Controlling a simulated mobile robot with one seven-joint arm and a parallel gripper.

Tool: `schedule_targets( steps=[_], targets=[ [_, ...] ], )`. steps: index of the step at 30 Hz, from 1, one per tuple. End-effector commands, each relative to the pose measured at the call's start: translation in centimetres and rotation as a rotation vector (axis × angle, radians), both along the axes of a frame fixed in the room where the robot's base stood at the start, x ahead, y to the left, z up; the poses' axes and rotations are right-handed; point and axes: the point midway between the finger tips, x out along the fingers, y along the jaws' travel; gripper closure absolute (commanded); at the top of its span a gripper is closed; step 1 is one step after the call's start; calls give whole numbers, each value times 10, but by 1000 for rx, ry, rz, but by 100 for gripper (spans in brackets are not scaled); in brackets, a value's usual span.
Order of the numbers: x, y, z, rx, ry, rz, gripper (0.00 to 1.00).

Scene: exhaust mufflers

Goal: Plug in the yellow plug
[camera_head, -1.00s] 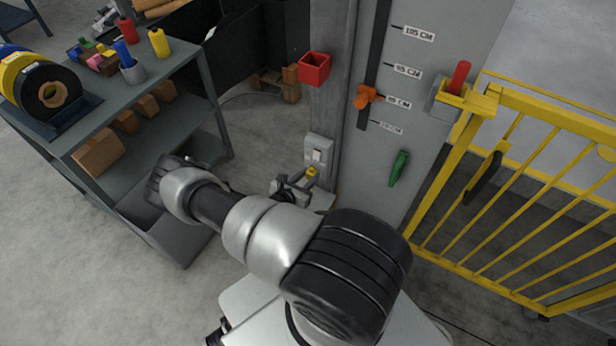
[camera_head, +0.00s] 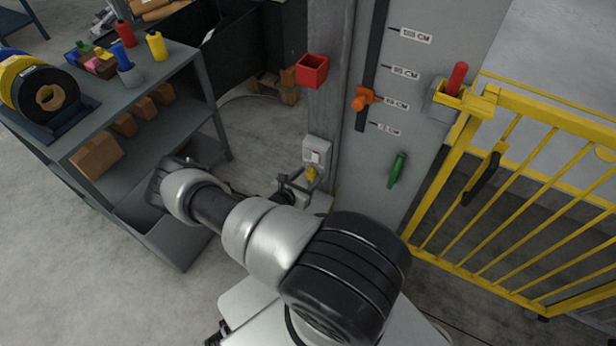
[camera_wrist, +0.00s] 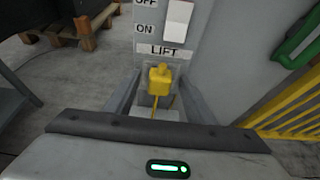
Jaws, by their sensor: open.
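The yellow plug (camera_wrist: 159,80) is at the grey socket below the LIFT label (camera_wrist: 164,51) in the wrist view. A thin yellow cord hangs from its underside. I cannot tell how deep it sits. In the head view the yellow plug (camera_head: 311,174) is at the lower part of the grey switch box (camera_head: 318,148) on the post. My gripper (camera_wrist: 160,88) is open, with one finger on each side of the plug and gaps visible between. In the head view my gripper (camera_head: 298,182) is small and partly hidden by my arm.
A white switch (camera_wrist: 178,20) with OFF and ON labels is above the socket. A green handle (camera_head: 397,170) and an orange slider (camera_head: 363,98) are on the grey panel. A yellow gate (camera_head: 520,180) stands right, a grey shelf cart (camera_head: 150,95) left. A red box (camera_head: 312,70) is on the post.

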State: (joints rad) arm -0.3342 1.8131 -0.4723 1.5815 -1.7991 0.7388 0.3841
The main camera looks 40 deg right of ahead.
Motion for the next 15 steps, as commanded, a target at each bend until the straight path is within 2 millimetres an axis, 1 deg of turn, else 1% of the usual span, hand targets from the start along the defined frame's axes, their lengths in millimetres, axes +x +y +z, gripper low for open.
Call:
schedule_targets(
  steps=[4,7,15],
  targets=[
    [-3,11,6,1,0,2,51],
    [-10,26,13,1,1,2,51],
    [-33,83,39,2,1,4,51]
  ],
)
